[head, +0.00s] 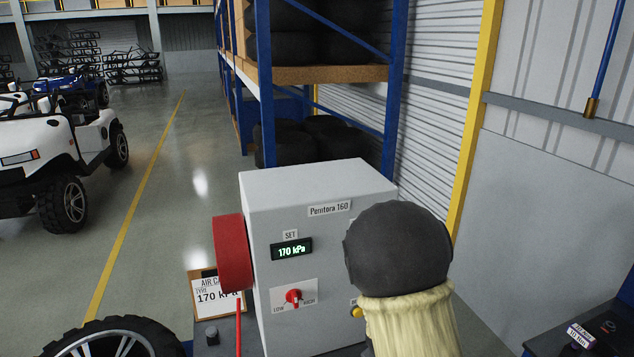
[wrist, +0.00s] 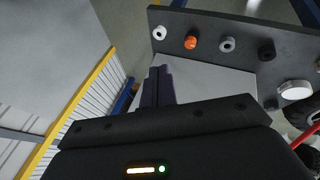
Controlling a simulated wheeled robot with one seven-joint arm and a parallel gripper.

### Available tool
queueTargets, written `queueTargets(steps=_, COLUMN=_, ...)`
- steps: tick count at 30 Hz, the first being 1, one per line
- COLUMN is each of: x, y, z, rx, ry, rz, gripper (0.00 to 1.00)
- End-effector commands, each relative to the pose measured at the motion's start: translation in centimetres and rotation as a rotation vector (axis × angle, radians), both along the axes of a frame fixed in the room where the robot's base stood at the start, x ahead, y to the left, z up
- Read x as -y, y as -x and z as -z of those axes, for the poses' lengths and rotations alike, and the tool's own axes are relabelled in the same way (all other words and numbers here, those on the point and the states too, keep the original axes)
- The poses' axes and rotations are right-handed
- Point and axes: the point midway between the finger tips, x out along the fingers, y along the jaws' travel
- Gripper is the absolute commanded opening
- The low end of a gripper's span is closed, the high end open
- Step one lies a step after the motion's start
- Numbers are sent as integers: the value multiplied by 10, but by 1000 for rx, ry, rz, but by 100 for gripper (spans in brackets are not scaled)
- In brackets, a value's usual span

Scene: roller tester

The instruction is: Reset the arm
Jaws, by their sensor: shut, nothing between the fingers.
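My gripper (wrist: 158,88) shows in the wrist view with its two dark fingers together and nothing between them. My arm stands in front of the right part of the grey Pentora 160 unit (head: 262,190) in the head view, and hides part of its face. My gripper itself is not visible in the head view. The unit's SET display (head: 291,250) reads 170 kPa. Below it is a red knob (head: 293,297) between LOW and HIGH. A yellow button (head: 357,311) is partly hidden by my arm. In the wrist view the fingers point toward a pale grey surface.
A dark panel (wrist: 215,25) with white, orange, grey and black round fittings lies beyond the fingers. A red reel (head: 232,255) is on the unit's left side, above a card (head: 207,305) reading 170 kPa. A wheel (head: 115,340) is at bottom left. A tyre rack (head: 265,90) stands behind.

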Motion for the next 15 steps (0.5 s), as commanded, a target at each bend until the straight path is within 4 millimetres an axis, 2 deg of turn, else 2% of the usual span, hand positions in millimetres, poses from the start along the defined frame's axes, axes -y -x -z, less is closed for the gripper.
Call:
queueTargets(steps=6, x=-11, y=51, z=-38, rx=-74, ry=-242, rz=199, gripper=0)
queueTargets(steps=15, x=-12, y=124, z=-84, rx=-159, ry=-379, rz=435, gripper=0)
